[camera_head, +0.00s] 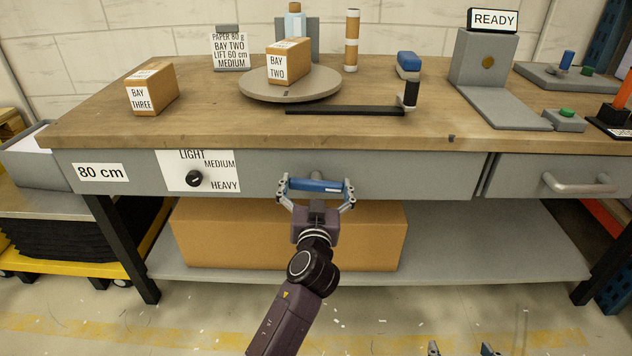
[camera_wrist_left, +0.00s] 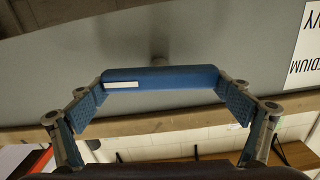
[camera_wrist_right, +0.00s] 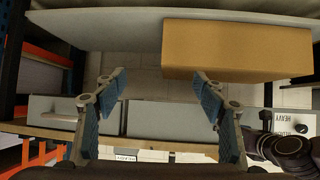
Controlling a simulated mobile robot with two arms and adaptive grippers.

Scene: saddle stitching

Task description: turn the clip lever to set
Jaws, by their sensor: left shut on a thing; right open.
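A blue bar (camera_head: 316,185), which looks like the clip lever, lies level in front of the grey table apron. In the left wrist view the bar (camera_wrist_left: 160,78) has a white mark near one end and a round mount on the apron behind it. No "set" mark is readable. My left gripper (camera_head: 316,187) is shut on the bar, one finger at each end; it also shows in the left wrist view (camera_wrist_left: 162,92). My right gripper (camera_head: 461,349) is low at the bottom edge, open and empty, facing the lower shelf in the right wrist view (camera_wrist_right: 158,92).
A black knob (camera_head: 194,178) on a LIGHT/MEDIUM/HEAVY plate is left of the bar. A drawer handle (camera_head: 578,183) is at right. A large carton (camera_head: 200,240) stands on the lower shelf. On the table are a turntable (camera_head: 260,92), a black crank arm (camera_head: 340,110) and a READY sign (camera_head: 493,19).

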